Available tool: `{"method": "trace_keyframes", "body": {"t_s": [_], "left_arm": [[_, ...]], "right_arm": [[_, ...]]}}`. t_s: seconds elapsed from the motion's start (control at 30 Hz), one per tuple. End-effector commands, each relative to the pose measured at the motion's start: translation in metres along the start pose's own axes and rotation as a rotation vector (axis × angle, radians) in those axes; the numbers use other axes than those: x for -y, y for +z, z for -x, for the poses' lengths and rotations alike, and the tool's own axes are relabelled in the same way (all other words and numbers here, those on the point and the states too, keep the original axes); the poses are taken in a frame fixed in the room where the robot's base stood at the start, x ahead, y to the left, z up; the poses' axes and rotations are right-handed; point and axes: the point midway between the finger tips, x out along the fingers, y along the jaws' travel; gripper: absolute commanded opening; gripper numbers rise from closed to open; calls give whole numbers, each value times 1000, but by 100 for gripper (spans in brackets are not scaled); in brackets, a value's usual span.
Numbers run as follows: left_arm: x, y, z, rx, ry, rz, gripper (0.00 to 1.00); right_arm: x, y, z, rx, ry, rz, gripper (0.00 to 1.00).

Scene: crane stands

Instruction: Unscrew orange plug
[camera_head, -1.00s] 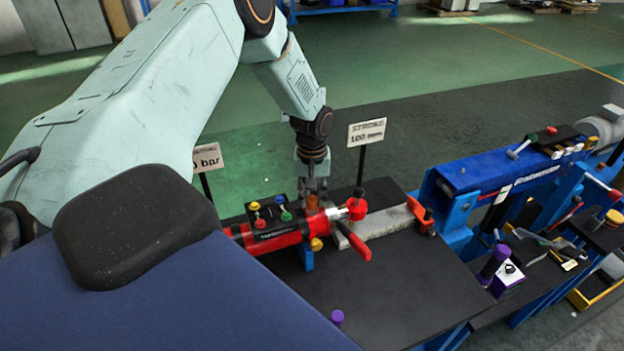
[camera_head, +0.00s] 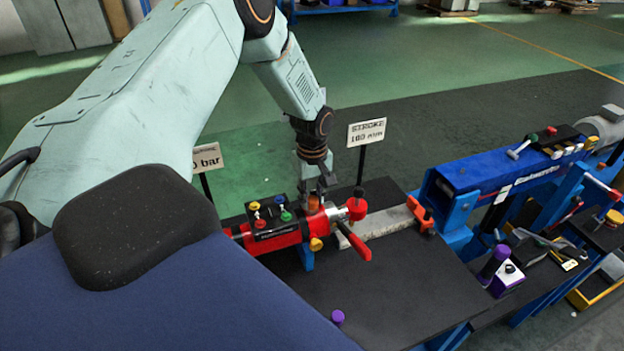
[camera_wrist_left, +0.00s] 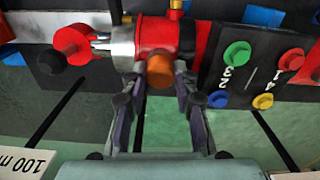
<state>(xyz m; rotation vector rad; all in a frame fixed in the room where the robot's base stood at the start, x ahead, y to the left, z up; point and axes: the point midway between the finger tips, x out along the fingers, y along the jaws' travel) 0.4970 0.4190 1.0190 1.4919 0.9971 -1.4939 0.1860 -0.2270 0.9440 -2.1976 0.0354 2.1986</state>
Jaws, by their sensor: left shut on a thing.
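The orange plug (camera_head: 314,203) sits on top of a red cylinder (camera_head: 275,240) on the dark bench. My left gripper (camera_head: 316,190) comes down over the plug from above. In the left wrist view the orange plug (camera_wrist_left: 160,72) shows between the two fingers of my left gripper (camera_wrist_left: 160,88), which is shut on it. The plug's lower part is hidden, so I cannot tell whether it has lifted from the cylinder. My right gripper is in neither view.
A block with yellow, red, blue and green knobs (camera_head: 270,215) stands close left of the plug. Sign posts (camera_head: 367,132) stand behind. The bench front (camera_head: 400,290) is mostly clear.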

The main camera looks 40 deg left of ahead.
Motion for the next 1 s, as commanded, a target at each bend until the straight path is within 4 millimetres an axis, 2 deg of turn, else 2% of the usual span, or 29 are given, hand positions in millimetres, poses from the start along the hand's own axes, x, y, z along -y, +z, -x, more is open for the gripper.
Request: {"method": "trace_keyframes", "body": {"t_s": [0.03, 0.33, 0.53, 0.63, 0.9, 1.0], "left_arm": [[-2, -2, 2, -5, 6, -1, 31], [-1, -1, 1, -2, 3, -2, 55], [0, 0, 0, -1, 1, -3, 55], [0, 0, 0, -1, 1, -3, 48], [0, 0, 0, 0, 0, -8, 48], [0, 0, 0, 0, 1, -71, 48]], "right_arm": [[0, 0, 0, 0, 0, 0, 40], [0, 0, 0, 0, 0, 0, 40], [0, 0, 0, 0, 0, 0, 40], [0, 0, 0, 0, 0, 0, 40], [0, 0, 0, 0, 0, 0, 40], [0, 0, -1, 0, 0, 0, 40]]}}
